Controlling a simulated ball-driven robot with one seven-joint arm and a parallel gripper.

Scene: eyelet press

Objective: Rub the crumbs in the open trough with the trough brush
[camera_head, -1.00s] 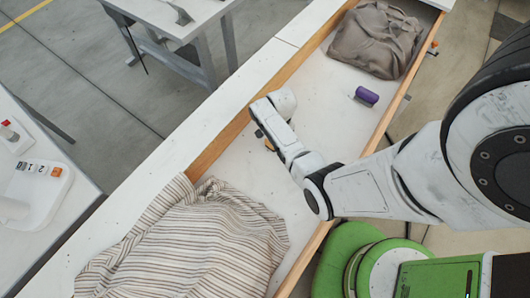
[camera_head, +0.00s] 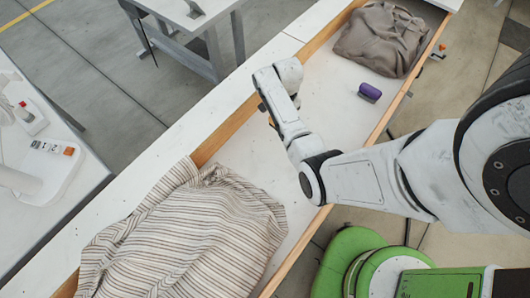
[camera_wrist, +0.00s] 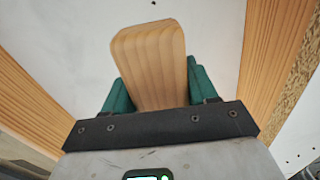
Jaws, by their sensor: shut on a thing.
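The trough (camera_head: 325,117) is a long white channel with wooden side walls, running from lower left to upper right in the head view. Small dark specks, the crumbs (camera_head: 239,161), lie scattered on its white floor; a speck (camera_wrist: 153,3) also shows in the wrist view. My gripper (camera_wrist: 157,88) has green fingers shut on both sides of a pale wooden block, the trough brush (camera_wrist: 150,50). Its bristles are hidden, so I cannot tell whether it touches the floor. In the head view my wrist is over the trough by its left wall and largely hides the fingers and brush.
A striped cloth (camera_head: 190,235) fills the near end of the trough. A grey-brown cloth (camera_head: 382,38) lies at the far end. A small purple object (camera_head: 370,92) stands on the floor near the right wall.

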